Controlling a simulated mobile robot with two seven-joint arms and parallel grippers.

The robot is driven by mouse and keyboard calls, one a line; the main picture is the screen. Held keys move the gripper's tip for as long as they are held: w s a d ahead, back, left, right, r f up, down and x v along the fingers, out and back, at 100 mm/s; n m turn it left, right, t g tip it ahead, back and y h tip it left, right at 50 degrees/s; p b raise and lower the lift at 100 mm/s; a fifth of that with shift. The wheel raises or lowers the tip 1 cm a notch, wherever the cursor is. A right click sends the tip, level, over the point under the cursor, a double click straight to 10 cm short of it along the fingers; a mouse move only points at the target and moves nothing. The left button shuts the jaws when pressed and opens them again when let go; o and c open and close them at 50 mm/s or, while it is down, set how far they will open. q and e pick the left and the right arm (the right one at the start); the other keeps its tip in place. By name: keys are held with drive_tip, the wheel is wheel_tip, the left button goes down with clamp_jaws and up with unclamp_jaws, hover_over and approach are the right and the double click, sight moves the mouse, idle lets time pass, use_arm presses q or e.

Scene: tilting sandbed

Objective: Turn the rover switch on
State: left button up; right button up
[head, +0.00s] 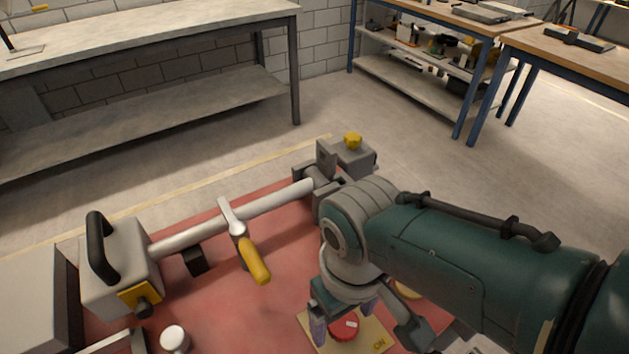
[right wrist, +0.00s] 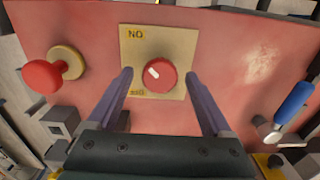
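The rover switch is a round red knob (head: 343,328) with a white mark, on a pale yellow plate (head: 378,335) fixed to a red panel. An ON label shows at the plate's lower right in the head view. In the right wrist view the knob (right wrist: 161,80) sits mid-plate, its white mark toward the upper left, with labels above and below; the lower one is partly hidden. My right gripper (head: 345,314) is over the plate. Its fingers (right wrist: 160,77) are open on either side of the knob, with gaps visible. My left gripper is not in view.
A red mushroom button (right wrist: 42,77) and a blue handle (right wrist: 293,102) flank the plate in the right wrist view. A yellow-handled lever (head: 254,260) on a white pipe (head: 180,239) and a grey box (head: 112,266) lie left. Benches stand behind, with clear floor between.

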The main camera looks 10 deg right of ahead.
sight(344, 322)
wheel_tip(344, 322, up, 10)
drive_tip(key=p, duration=0.6)
drive_tip(key=shift+s, duration=0.1)
